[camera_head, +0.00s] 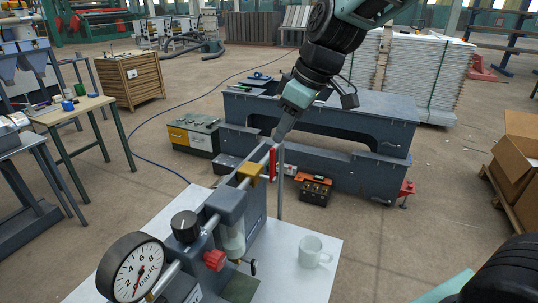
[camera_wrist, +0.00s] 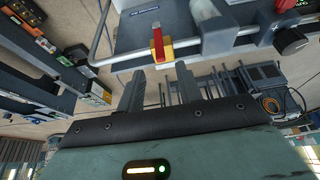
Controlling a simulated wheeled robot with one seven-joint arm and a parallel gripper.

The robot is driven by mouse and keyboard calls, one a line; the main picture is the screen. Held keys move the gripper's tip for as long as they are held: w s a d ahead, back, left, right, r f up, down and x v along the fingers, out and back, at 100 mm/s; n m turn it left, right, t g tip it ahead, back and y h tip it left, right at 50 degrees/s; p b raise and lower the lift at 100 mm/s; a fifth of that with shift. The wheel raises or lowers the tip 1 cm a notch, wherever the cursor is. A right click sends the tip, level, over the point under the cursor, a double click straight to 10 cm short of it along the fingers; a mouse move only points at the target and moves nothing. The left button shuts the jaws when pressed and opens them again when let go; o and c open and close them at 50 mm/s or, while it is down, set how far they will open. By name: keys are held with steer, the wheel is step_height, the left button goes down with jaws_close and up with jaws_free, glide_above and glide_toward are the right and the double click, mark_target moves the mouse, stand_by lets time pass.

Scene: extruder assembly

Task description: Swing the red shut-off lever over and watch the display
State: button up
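The red shut-off lever (camera_head: 272,164) stands upright on a yellow valve body (camera_head: 248,172) in the pipe of the grey unit. In the wrist view, the red lever (camera_wrist: 158,42) and yellow valve body (camera_wrist: 165,51) lie just beyond my fingertips, near the middle between them. My gripper (camera_head: 277,137) is just above and behind the lever in the head view. In the wrist view my gripper (camera_wrist: 159,84) is open, with nothing between its fingers; I see no contact. The display is a round dial gauge (camera_head: 136,272) marked bar, at front left, with a red needle pointing low.
The unit stands on a white table (camera_head: 305,275) with a white mug (camera_head: 311,251) at its right. A black knob (camera_head: 185,225) and a red knob (camera_head: 214,260) sit on the unit. A thin metal upright (camera_head: 281,185) stands close to the lever. A dark bench (camera_head: 340,120) is behind.

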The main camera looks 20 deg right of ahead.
mark_target(270, 157)
steer(key=p+x, duration=0.1)
steer(key=x, duration=0.9)
jaws_close()
